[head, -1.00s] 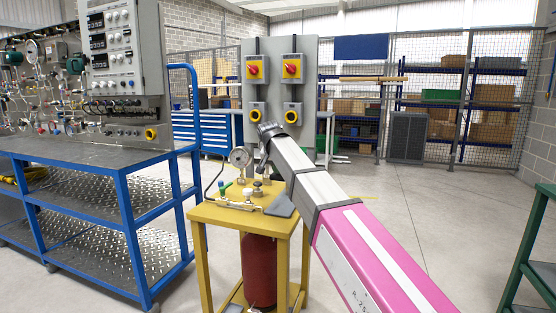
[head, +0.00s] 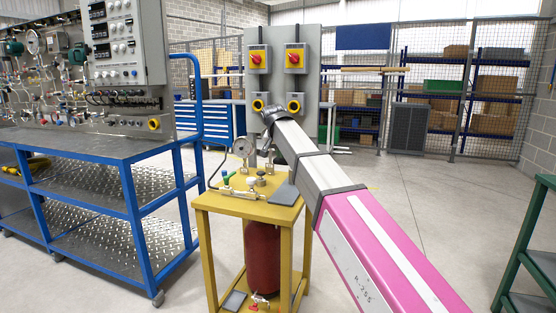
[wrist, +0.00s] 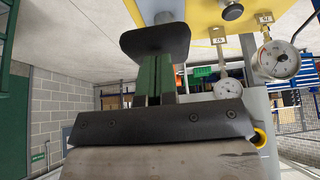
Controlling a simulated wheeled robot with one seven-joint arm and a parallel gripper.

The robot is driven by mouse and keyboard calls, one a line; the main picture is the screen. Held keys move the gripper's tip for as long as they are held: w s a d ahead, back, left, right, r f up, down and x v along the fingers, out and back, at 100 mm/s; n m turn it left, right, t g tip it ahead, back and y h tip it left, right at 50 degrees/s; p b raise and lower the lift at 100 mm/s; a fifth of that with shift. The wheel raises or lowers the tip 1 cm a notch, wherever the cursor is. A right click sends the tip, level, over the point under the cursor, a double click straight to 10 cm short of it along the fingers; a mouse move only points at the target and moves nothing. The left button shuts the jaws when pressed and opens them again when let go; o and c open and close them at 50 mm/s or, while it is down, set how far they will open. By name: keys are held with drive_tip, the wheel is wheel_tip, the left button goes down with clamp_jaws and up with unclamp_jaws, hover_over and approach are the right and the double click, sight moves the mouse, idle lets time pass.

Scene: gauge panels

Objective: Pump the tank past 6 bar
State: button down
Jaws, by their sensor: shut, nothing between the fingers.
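A yellow stand (head: 228,207) carries a round dial gauge (head: 242,147), a small pipe assembly with a green-handled valve (head: 226,181), a white knob (head: 250,182) and a grey knob (head: 261,180). A red tank (head: 262,255) stands under its top. A grey flat plate (head: 284,194) lies at the top's right side. My gripper (wrist: 155,45) is shut and empty, close to the yellow top in the wrist view. Its tips are hard to make out in the head view. Two dial gauges, one large (wrist: 277,60) and one small (wrist: 228,88), show in the wrist view; their readings are too small to read.
A blue cart (head: 130,195) with an instrument panel (head: 125,50) stands at the left. A grey panel (head: 273,85) with red and yellow switches is behind the stand. A green frame (head: 515,240) is at the right edge. Open floor (head: 420,200) lies right of my arm.

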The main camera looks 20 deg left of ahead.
drive_tip(key=v, duration=1.1)
drive_tip(key=shift+r, duration=0.1)
idle(1.0)
drive_tip(key=w+d+f+n+g, duration=0.1)
drive_tip(key=d+f, duration=1.1)
drive_tip(key=f, duration=0.4)
drive_tip(key=d+f+g, duration=0.2)
drive_tip(key=d+f, duration=0.9)
drive_tip(key=f, duration=0.4)
drive_tip(key=s+d+f+g, duration=0.1)
drive_tip(key=s+d+f, duration=0.7)
drive_tip(key=d+f, duration=0.2)
drive_tip(key=s+d+f+g, duration=0.1)
drive_tip(key=s+d+f, duration=0.7)
drive_tip(key=d+f, duration=0.3)
wheel_tip(320, 180, down, 3)
drive_tip(key=shift+s+d+r+g, duration=0.1)
drive_tip(key=shift+s+d+g, duration=0.1)
drive_tip(key=shift+d+g, duration=0.1)
